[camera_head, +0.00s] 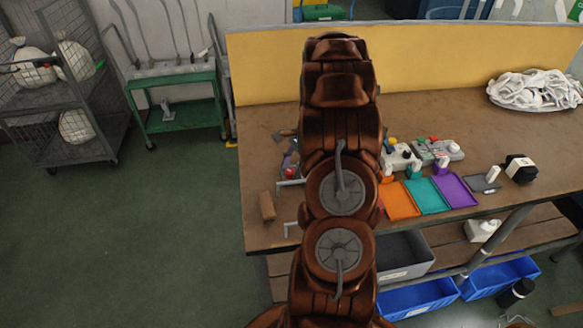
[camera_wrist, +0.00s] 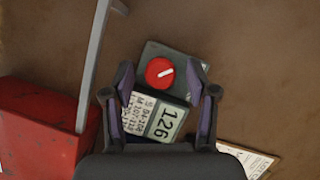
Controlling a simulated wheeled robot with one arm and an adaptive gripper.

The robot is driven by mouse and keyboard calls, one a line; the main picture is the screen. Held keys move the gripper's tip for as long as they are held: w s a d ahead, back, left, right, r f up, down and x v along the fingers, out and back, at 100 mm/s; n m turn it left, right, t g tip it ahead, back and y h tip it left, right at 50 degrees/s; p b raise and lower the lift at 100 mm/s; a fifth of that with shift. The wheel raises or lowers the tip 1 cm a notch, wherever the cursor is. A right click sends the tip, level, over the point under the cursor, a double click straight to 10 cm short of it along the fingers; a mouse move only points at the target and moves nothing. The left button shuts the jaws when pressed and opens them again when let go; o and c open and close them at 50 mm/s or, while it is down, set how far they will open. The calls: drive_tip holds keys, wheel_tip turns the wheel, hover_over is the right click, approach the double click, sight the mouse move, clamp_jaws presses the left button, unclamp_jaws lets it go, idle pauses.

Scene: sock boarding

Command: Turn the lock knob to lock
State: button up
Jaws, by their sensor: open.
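The lock knob (camera_wrist: 160,72) is a round red dial with a white line across it, tilted up to the right in the wrist view. It sits on a dark grey box (camera_wrist: 150,52) with a display label reading 126 (camera_wrist: 168,126). My gripper (camera_wrist: 161,69) is open, with one dark finger on each side of the knob. Gaps show between the fingers and the knob, and nothing is held. In the head view a small red spot (camera_head: 291,173), seemingly the knob, shows beside my arm, which hides much of the area.
A red block (camera_wrist: 40,125) and a grey metal bar (camera_wrist: 94,60) are left of the box in the wrist view. A printed card (camera_wrist: 250,160) lies at lower right. In the head view, orange (camera_head: 400,203), teal (camera_head: 428,196) and purple (camera_head: 456,190) trays lie right of my arm.

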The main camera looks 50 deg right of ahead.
drive_tip(key=shift+c, duration=0.4)
clamp_jaws()
drive_tip(key=m+t+p, duration=0.1)
drive_tip(key=m, duration=0.1)
drive_tip(key=shift+a+r+m, duration=0.1)
drive_tip(key=shift+m, duration=0.3)
drive_tip(key=m+t+h+p, duration=0.1)
drive_tip(key=m+p, duration=0.1)
drive_tip(key=m, duration=0.2)
drive_tip(key=shift+s+r, duration=0.1)
drive_tip(key=shift+r, duration=0.05)
drive_tip(key=m+h+p, duration=0.1)
drive_tip(key=m+p, duration=0.1)
drive_tip(key=shift+a+m+t, duration=0.1)
drive_tip(key=shift+m+t, duration=0.3)
drive_tip(key=shift+m+h+p, duration=0.5)
drive_tip(key=shift+m+p, duration=0.4)
drive_tip(key=shift+m, duration=0.2)
